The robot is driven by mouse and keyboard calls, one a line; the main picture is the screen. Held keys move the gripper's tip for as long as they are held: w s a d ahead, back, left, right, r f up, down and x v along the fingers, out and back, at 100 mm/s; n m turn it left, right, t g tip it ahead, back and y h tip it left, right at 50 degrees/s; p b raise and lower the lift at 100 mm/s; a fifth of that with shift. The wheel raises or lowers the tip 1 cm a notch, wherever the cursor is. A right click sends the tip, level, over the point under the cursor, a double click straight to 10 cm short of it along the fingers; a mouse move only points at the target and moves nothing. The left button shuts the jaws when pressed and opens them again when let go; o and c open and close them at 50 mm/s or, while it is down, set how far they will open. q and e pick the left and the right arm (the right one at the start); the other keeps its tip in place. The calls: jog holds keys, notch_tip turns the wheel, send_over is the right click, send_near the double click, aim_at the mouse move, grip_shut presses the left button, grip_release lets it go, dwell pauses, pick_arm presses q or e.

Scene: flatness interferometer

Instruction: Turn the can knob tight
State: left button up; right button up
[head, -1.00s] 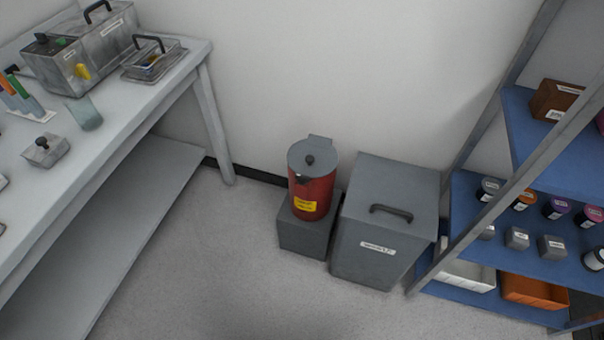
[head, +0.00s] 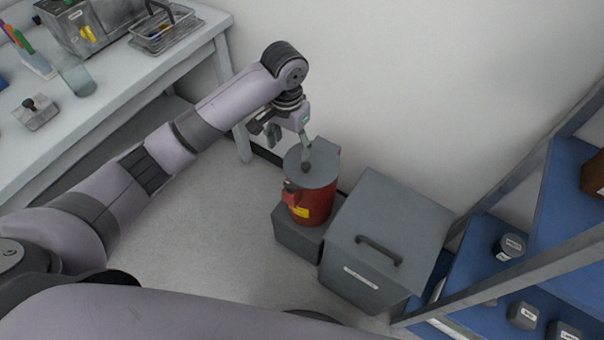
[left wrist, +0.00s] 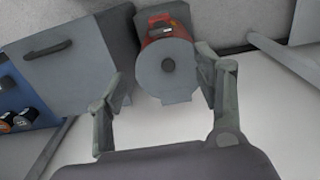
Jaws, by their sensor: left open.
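The red can (head: 319,206) with a yellow label stands upright on a low grey block, with a flat grey lid (head: 322,176) on top. My left gripper (head: 289,143) is above the lid, pointing down, with one finger near the knob in the head view. Whether a finger touches the lid is unclear. My right gripper is out of view.
A grey lidded bin (head: 380,238) with a dark handle stands just right of the can. A blue shelf rack (head: 545,225) with jars is at the right. A workbench (head: 110,100) with instruments is at the left. Bare floor lies in front of the can.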

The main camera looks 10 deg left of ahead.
pick_arm(q)
send_over(291, 184)
notch_tip(291, 184, down, 4)
notch_tip(291, 184, down, 13)
jog(key=shift+f+b, duration=0.1)
jog(key=shift+b, duration=0.65)
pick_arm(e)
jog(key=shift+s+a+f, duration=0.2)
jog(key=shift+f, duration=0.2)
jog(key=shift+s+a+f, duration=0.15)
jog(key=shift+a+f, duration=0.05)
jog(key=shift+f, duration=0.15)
pick_arm(q)
jog(key=shift+c, duration=0.2)
jog(key=c, duration=1.1)
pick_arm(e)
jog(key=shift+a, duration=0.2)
